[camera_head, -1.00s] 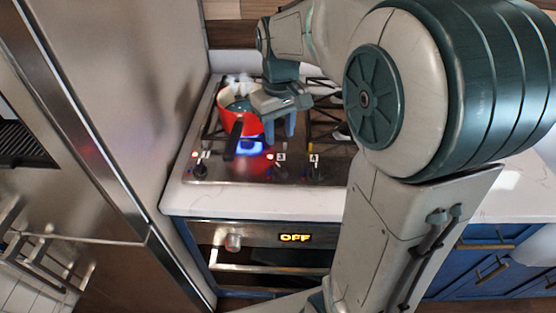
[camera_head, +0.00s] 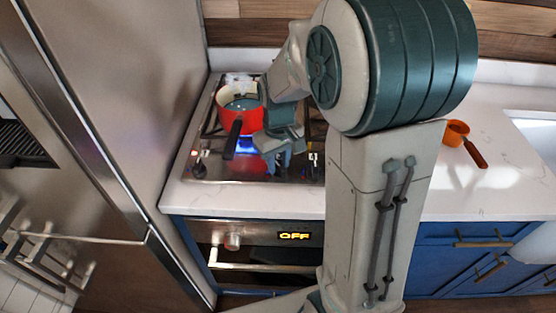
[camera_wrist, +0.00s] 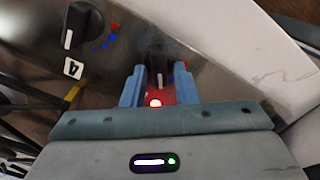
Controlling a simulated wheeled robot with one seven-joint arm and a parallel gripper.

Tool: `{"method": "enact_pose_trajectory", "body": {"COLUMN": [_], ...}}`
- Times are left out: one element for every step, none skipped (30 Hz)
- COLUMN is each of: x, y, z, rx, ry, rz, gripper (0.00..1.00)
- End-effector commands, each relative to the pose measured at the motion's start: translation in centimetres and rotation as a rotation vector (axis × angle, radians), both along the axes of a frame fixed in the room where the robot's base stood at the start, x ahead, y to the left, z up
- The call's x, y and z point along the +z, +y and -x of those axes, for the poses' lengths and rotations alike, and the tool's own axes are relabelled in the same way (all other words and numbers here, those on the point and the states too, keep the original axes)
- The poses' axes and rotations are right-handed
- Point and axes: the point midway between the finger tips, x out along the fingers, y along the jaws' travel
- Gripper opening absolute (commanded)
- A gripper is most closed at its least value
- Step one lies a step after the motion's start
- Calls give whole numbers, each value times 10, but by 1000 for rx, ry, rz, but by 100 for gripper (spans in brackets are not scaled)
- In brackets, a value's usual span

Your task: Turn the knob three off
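In the wrist view, a black knob (camera_wrist: 157,62) with a pale pointer mark stands between the two blue fingers of my gripper (camera_wrist: 158,78). A red light (camera_wrist: 155,103) glows beside it. The fingers are apart on either side of the knob, with small gaps visible. In the head view, my gripper (camera_head: 278,160) is low at the stove's front edge, covering the spot of knob three. The knob's own number is hidden. The knob marked 4 (camera_wrist: 82,25) is at the upper left of the wrist view.
A red pot (camera_head: 240,118) sits on the left burner, its dark handle forward, with a blue flame (camera_head: 246,146) below. The far left knob (camera_head: 199,168) also has a red light. An orange pan (camera_head: 456,133) lies on the right counter. The oven display (camera_head: 294,236) reads OFF.

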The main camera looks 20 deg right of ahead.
Motion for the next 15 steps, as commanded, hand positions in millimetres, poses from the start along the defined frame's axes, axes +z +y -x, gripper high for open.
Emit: {"method": "enact_pose_trajectory", "body": {"x": [0, 0, 0, 0, 0, 0, 0, 0, 0, 0, 0, 0, 0, 0, 0], "y": [0, 0, 0, 0, 0, 0, 0, 0, 0, 0, 0, 0, 0, 0, 0], "z": [0, 0, 0, 0, 0, 0, 0, 0, 0, 0, 0, 0, 0, 0, 0], "rx": [0, 0, 0, 0, 0, 0, -1, -2, -5, -9, -13, -22, -31, -42, -58], "ry": [0, 0, 0, 0, 0, 0, 0, 0, 0, 0, 0, 0, 0, -1, -1], "rz": [0, 0, 0, 0, 0, 0, 0, 0, 0, 0, 0, 0, 0, 0, 0], "gripper": [11, 3, 0, 0, 0, 0, 0, 0, 0, 0, 0, 0, 0, 0, 0]}}
